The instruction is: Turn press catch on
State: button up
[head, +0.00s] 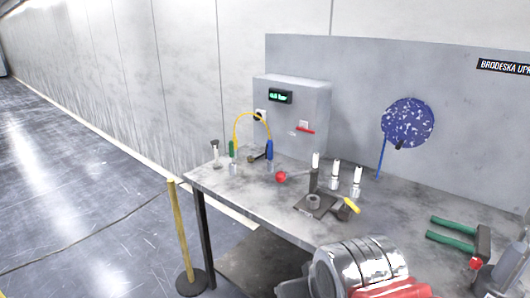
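A small dark press-like fixture (313,184) stands near the middle of the table, on a dark base plate with a ring on it. A thin lever with a red ball knob (281,177) reaches left from it. A short yellow handle (351,206) sits at its right. I cannot tell which of these parts is the press catch. A grey wall box (291,110) behind carries a lit green display and a red bar (305,129). My gripper is not in view; only silver and red parts of my own body show at the bottom.
Several white-topped cylinders, such as one (357,180), stand behind the fixture. Green-handled pliers (450,230) lie at right, near another red knob (476,264). A yellow cable (250,114) arches at left. A yellow post (180,235) with a rope stands left of the table (240,192).

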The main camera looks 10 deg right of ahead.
aim_at(349, 202)
jog(key=u, duration=0.15)
jog(key=k, duration=0.45)
jog(key=u, duration=0.6)
jog(key=k, duration=0.9)
jog(key=u, duration=0.05)
jog(key=i, duration=0.5)
jog(key=z, duration=0.7)
jog(key=i, duration=0.55)
jog(key=z, duration=0.65)
jog(key=i, duration=0.65)
jog(key=u, duration=0.15)
